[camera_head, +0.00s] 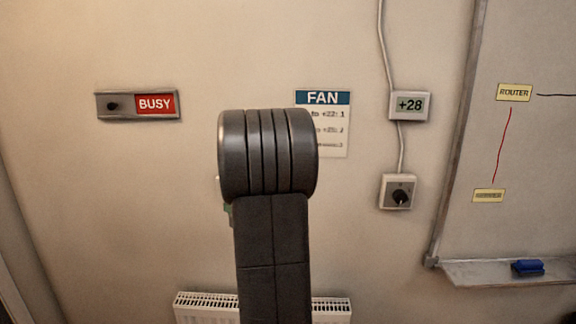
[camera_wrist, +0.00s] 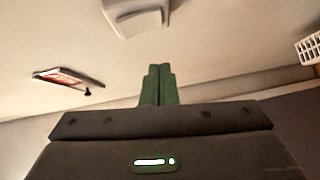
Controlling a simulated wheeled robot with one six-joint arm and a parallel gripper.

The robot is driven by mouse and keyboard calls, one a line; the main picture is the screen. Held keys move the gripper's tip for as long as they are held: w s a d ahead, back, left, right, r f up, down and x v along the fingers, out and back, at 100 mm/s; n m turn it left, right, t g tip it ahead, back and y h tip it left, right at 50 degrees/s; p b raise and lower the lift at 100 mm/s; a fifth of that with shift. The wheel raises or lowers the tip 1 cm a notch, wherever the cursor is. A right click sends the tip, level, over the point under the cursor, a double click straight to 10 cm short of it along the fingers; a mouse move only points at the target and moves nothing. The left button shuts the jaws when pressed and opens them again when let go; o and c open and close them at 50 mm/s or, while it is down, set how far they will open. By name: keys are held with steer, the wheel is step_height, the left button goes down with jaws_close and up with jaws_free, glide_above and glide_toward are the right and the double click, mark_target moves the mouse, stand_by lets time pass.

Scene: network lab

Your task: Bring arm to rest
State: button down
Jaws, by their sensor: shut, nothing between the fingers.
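My gripper (camera_wrist: 159,72) shows in the wrist view as two green fingers pressed together, shut and empty. They point toward a pale wall, and no contact with anything shows. In the head view my dark arm stands upright in the middle of the picture, in front of the wall. It hides nearly all of the gripper there; only a sliver of green shows at the arm's left edge.
A BUSY slider sign (camera_head: 155,104), a FAN notice (camera_head: 333,145) partly behind my arm, a +28 display (camera_head: 409,105), a rotary knob box (camera_head: 397,192) and a whiteboard (camera_head: 540,190) are on the wall. A white radiator (camera_head: 196,306) is low behind my arm.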

steer(key=b+v, duration=0.1)
steer(key=v, duration=0.5)
steer(key=shift+s, duration=0.2)
steer(key=shift+r, duration=0.1)
